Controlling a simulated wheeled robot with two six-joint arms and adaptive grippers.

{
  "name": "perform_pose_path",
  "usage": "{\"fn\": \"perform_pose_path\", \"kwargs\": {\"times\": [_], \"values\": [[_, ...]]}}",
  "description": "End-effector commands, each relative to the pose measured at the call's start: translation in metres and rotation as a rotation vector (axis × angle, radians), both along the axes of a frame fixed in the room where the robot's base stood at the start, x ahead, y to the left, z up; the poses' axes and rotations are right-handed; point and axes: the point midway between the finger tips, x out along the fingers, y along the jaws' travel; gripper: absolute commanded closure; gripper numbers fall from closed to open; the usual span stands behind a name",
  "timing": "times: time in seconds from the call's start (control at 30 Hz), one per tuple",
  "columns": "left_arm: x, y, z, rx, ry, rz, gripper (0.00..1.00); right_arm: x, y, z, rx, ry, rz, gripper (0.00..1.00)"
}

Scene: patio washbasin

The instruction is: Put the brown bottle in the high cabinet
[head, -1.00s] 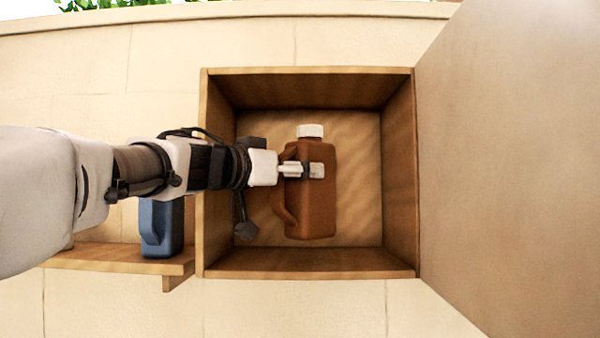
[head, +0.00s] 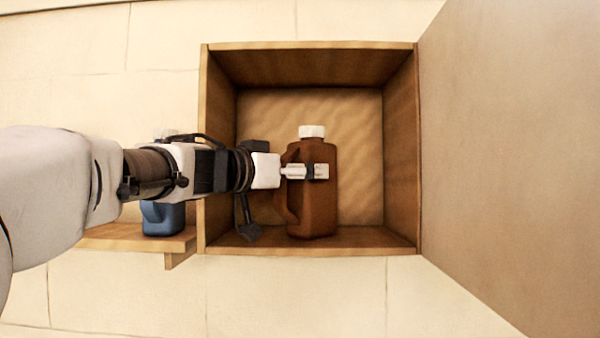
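The brown bottle (head: 319,210), with a white cap and a side handle, is upright inside the open wooden cabinet (head: 409,150). Its base appears at the cabinet floor; whether it touches the floor I cannot tell for sure. My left gripper (head: 318,171) reaches in from the left and is shut on the bottle at its upper body, near the handle. The cabinet door (head: 510,150) stands wide open on the right. My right gripper is not in view.
A blue bottle (head: 163,219) stands on a wooden shelf (head: 125,236) left of the cabinet, partly hidden behind my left arm. A tiled wall is behind. Inside the cabinet there is free room to the right of the brown bottle.

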Motion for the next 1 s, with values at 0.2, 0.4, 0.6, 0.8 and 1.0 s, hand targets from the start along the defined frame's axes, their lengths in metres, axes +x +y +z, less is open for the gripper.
{"fn": "perform_pose_path", "kwargs": {"times": [0.2, 0.4, 0.6, 0.8, 1.0], "values": [[-0.009, 0.01, 0.001, -0.003, -0.001, 0.002, 0.13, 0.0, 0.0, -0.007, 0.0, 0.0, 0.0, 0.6], [-0.04, 0.039, 0.0, -0.002, -0.002, 0.001, 0.13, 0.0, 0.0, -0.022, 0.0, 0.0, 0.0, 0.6], [-0.054, 0.053, 0.002, -0.001, 0.001, 0.0, 0.13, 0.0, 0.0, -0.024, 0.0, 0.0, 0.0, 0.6], [-0.054, 0.053, 0.002, 0.0, 0.0, 0.0, 0.13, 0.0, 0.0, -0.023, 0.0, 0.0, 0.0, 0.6], [-0.054, 0.053, 0.002, 0.0, 0.0, 0.0, 0.13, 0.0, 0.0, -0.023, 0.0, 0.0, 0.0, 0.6]]}}
